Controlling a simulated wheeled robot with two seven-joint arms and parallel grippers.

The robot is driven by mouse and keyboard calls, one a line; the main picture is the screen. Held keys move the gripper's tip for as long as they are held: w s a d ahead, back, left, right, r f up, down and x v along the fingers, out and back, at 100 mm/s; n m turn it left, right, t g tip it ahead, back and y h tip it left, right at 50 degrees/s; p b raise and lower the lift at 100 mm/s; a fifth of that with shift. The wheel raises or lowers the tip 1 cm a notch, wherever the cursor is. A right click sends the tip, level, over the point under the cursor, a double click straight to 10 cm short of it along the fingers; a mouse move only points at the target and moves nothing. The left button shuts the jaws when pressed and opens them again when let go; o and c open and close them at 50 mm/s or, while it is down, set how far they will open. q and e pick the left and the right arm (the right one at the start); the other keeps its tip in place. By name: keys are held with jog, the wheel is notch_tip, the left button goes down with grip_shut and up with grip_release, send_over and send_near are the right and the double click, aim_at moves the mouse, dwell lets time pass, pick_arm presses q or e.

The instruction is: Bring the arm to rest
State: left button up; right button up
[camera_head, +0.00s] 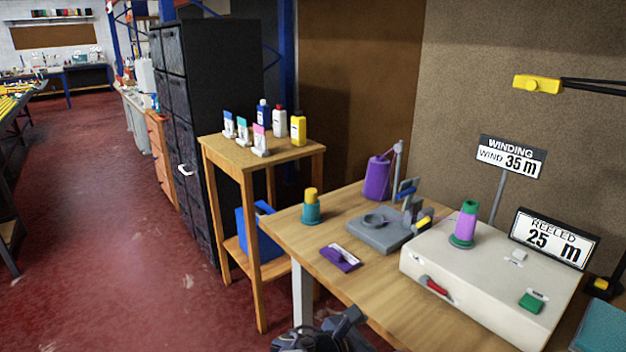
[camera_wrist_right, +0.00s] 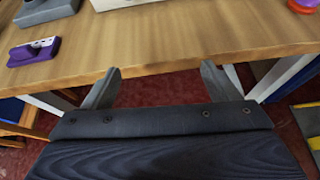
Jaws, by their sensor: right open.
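My right gripper (camera_wrist_right: 160,85) is open and empty, its two grey fingers spread apart just in front of the table's front edge in the right wrist view. In the head view the dark end of an arm of mine shows at the bottom edge, in front of the wooden table (camera_head: 372,290). Nothing shows between the fingers. My left gripper is not in view.
On the table are a purple block (camera_head: 340,258), a teal cone with a yellow top (camera_head: 311,208), a grey winder base (camera_head: 372,232), a purple spool (camera_head: 377,180) and a white box (camera_head: 480,285). A wooden stand (camera_head: 240,155) holds several bottles. Red floor (camera_head: 120,270) lies open at left.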

jog(key=s+d+m+g+y+p, duration=0.5)
jog(key=s+d+m+g+y, duration=0.25)
jog(key=s+m, duration=0.3)
jog(key=s+r+m+t+y+p, duration=0.2)
jog(key=s+r+m+y+p, duration=0.1)
jog(key=s+r+m, duration=0.2)
jog(key=s+d+r+m+t+y+p, duration=0.1)
jog(key=s+r+m+t+y+p, duration=0.2)
jog(key=s+r+m, duration=0.3)
notch_tip(320, 180, up, 5)
jog(key=m, duration=0.5)
jog(key=shift+d+f+y, duration=0.2)
jog(key=shift+d+y, duration=0.05)
jog(key=shift+y, duration=0.1)
jog(key=shift+d+t, duration=0.1)
jog(key=shift+t, duration=0.25)
